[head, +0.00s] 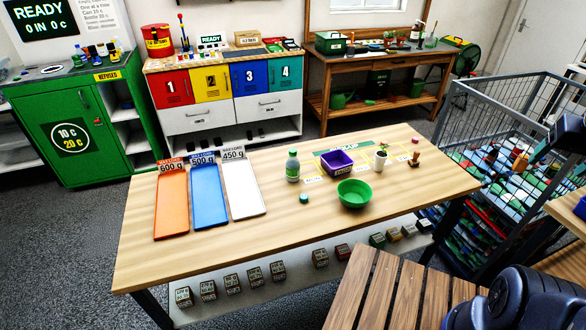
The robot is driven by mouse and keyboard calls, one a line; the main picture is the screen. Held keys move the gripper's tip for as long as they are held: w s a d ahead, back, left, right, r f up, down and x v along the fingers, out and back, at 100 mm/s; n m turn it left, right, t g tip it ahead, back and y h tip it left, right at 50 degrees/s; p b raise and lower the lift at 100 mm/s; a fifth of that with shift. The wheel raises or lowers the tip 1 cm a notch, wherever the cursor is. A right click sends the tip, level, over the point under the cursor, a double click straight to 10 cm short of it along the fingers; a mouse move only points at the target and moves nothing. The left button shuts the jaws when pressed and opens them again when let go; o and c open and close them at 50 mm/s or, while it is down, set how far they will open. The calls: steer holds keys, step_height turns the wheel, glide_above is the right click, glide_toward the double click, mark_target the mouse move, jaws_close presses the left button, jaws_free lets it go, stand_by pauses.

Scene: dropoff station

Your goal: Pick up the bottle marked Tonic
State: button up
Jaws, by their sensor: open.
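A small pale bottle (292,167) with a green label and cap stands upright on the wooden table (270,222). Its label is too small to read, so I cannot tell whether it says Tonic. Several other small bottles (92,52) stand on the green machine at the back left; their markings are also unreadable. My gripper (541,152) shows as a dark shape cut off at the right edge, over the wire cage. It is open, holds nothing that I can see, and is far from the pale bottle.
Orange (171,205), blue (209,200) and white (242,190) trays lie left on the table. A purple box (337,162), green bowl (352,194), white cup (380,160) and stamp (414,159) are right of the bottle. A slatted wooden surface (385,290) is in front.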

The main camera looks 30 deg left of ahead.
step_height(320, 180, up, 5)
steer(key=w+a+r+n+h, duration=0.2)
steer(key=w+a+n+h, duration=0.3)
steer(key=w+a+n, duration=0.75)
steer(key=w+a+n+t+h, duration=0.1)
steer(key=w+a+n+t, duration=0.2)
steer(key=a, duration=0.5)
steer(key=w+a+n+t+h, duration=0.1)
steer(key=w+a+n, duration=0.2)
steer(key=a+n, duration=0.35)
steer(key=s+a+n+t+y, duration=0.1)
steer(key=s+a+n+t, duration=0.15)
steer(key=a, duration=0.75)
steer(key=s+a+n+t+y, duration=0.1)
steer(key=a+n+t, duration=0.15)
steer(key=a, duration=0.65)
steer(key=s+a+f+n+t+y, duration=0.15)
steer(key=s+a+n, duration=0.25)
steer(key=s+a, duration=0.45)
steer(key=s+a+f+n+t+y, duration=0.1)
steer(key=s+a+n+t+y, duration=0.3)
steer(key=a, duration=0.7)
steer(key=g, duration=0.1)
glide_toward(295, 162)
steer(key=shift+w+a+f+n+h, duration=0.45)
steer(key=shift+w+a+f, duration=0.35)
steer(key=shift+w+f, duration=0.3)
steer(key=shift+f, duration=0.05)
steer(key=shift+w, duration=5.35)
steer(key=c, duration=1)
